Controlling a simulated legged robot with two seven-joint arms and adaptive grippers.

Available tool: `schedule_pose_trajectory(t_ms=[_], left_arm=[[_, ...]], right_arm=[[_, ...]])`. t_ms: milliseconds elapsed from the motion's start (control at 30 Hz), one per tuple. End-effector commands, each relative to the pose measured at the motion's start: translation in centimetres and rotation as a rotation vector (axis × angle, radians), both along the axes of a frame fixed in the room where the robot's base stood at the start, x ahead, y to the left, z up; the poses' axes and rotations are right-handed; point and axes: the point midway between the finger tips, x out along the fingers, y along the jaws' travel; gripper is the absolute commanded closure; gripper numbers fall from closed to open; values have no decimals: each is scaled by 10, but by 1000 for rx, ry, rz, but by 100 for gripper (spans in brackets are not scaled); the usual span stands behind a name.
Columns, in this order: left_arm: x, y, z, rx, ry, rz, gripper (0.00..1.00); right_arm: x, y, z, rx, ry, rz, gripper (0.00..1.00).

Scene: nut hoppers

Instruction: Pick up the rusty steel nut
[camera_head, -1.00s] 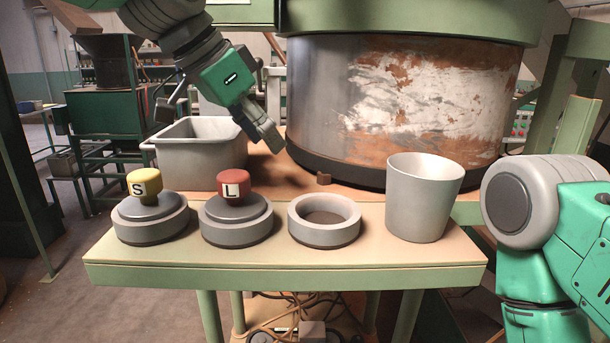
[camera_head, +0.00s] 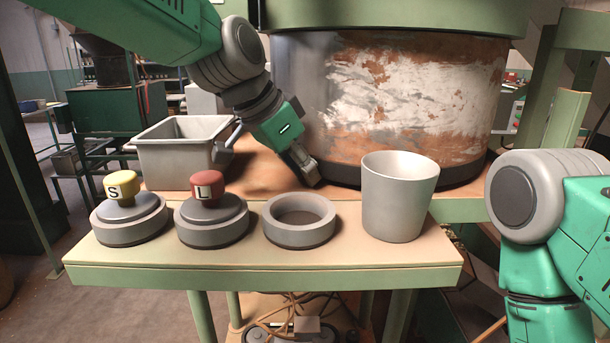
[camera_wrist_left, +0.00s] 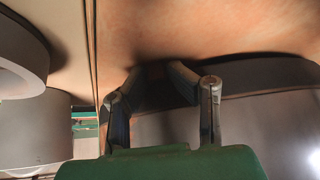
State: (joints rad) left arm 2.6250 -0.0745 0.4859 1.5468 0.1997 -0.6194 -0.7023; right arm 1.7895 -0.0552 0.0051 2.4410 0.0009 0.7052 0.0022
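The rusty steel nut (camera_wrist_left: 155,70) shows in the left wrist view as a small dark brown block between my left fingertips, low against the rusty surface. It is shaded, so I cannot tell whether the fingers touch it. In the head view it is hidden behind my left gripper (camera_head: 312,178). That gripper points down at the brown ledge in front of the big rusty drum, its fingers apart on either side of the nut in the left wrist view (camera_wrist_left: 156,74). My right gripper is not in view; only my right arm shows at the right.
On the green-edged shelf (camera_head: 270,253) stand a grey hopper lid with a yellow S knob (camera_head: 122,185), one with a red L knob (camera_head: 206,188), an open grey ring (camera_head: 299,232) and a grey cup (camera_head: 400,200). A grey bin (camera_head: 180,165) and the drum (camera_head: 400,100) stand behind.

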Motion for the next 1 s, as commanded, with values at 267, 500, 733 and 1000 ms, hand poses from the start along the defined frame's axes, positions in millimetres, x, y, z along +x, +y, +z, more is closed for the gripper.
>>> schedule_pose_trajectory(t_ms=[267, 500, 733, 1000], left_arm=[[1, 5, -1, -3, 3, 2, 100], [0, 9, -1, -5, 4, 2, 100], [-7, 16, 15, -5, -1, 3, 100], [-38, 62, 44, -7, -3, 4, 100]], right_arm=[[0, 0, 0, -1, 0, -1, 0], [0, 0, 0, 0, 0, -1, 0], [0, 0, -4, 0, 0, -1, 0], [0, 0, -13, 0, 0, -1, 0]])
